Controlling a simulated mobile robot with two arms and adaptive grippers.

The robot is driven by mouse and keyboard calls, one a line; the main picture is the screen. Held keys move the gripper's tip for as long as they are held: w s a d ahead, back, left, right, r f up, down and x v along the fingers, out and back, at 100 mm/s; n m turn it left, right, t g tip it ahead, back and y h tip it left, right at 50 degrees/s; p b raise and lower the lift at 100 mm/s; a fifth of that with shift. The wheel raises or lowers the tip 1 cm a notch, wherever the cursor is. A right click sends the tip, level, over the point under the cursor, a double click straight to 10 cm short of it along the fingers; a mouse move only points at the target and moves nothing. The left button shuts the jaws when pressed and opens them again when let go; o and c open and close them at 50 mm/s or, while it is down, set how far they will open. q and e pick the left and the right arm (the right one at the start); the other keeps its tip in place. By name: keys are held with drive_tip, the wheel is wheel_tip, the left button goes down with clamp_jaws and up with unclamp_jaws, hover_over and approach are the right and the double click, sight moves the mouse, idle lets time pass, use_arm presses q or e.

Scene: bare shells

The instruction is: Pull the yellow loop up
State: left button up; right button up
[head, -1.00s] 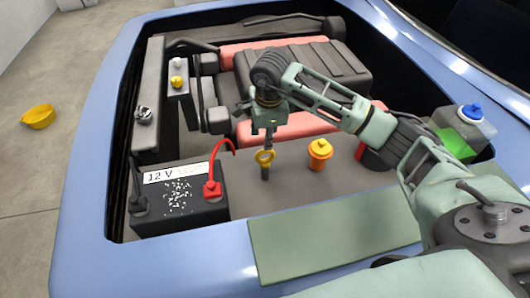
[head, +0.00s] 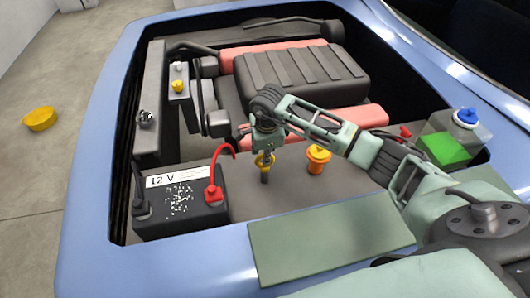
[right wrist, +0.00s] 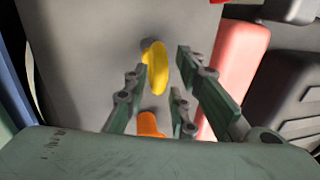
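The yellow loop (head: 263,161) tops a dark dipstick tube (head: 265,178) in the engine bay, right of the battery. My right gripper (head: 265,150) points down right above the loop in the head view, its tips overlapping it. In the right wrist view the loop (right wrist: 157,68) shows between and beyond the open fingers of the right gripper (right wrist: 160,72), nearer the left finger. I cannot tell whether a finger touches it. My left gripper is not in view.
An orange cap (head: 318,158) stands just right of the loop. The 12 V battery (head: 180,200) with a red cable (head: 214,190) is at left. A green-filled reservoir (head: 447,145) is at right. The blue car edge (head: 180,260) borders the bay.

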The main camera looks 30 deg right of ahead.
clamp_jaws()
wheel_tip(320, 180, up, 11)
drive_tip(key=p, duration=0.2)
drive_tip(key=shift+w, duration=0.2)
drive_tip(key=shift+d+r, duration=0.1)
drive_tip(key=shift+o, duration=1.8)
unclamp_jaws()
drive_tip(key=shift+s, duration=0.2)
